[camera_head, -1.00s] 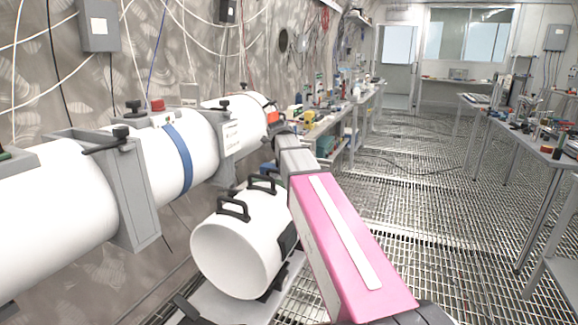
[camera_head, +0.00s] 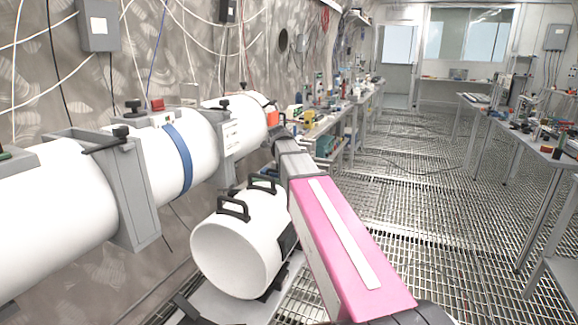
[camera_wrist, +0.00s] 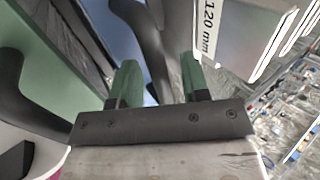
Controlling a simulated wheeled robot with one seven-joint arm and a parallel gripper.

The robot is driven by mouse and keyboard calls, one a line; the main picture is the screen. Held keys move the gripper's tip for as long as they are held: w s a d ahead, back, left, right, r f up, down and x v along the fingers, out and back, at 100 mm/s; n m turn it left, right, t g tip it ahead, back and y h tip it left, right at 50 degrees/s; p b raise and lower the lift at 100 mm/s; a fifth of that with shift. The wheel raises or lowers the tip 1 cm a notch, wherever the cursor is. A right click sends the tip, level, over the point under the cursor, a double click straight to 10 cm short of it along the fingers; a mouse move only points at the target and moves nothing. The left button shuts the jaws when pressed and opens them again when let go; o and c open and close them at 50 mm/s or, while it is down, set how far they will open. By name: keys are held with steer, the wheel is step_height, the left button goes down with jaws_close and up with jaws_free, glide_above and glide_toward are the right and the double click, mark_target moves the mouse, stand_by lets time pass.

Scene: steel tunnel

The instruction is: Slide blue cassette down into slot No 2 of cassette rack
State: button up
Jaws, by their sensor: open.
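In the wrist view my gripper (camera_wrist: 158,62) is open, with its two green fingertips apart. A dark curved bar, like a handle, runs between and beyond the fingertips; I cannot tell whether they touch it. Behind it is a blue surface (camera_wrist: 106,28), which may be the blue cassette; most of it is hidden. A large green panel (camera_wrist: 45,75) is at the left of this view. A pale block marked "120 mm" (camera_wrist: 232,35) is at upper right. I cannot make out the cassette rack or slot No 2. In the head view my arm reaches away and its fingertips are hidden.
A long white tube (camera_head: 60,190) with a blue band runs along the left wall. A white drum (camera_head: 225,260) with black handles stands below it, close to my arm. Cluttered benches (camera_head: 350,115) line the far left and right.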

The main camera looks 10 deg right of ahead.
steer(key=v, duration=1.2)
steer(key=shift+s+f, duration=0.1)
steer(key=shift+s, duration=0.05)
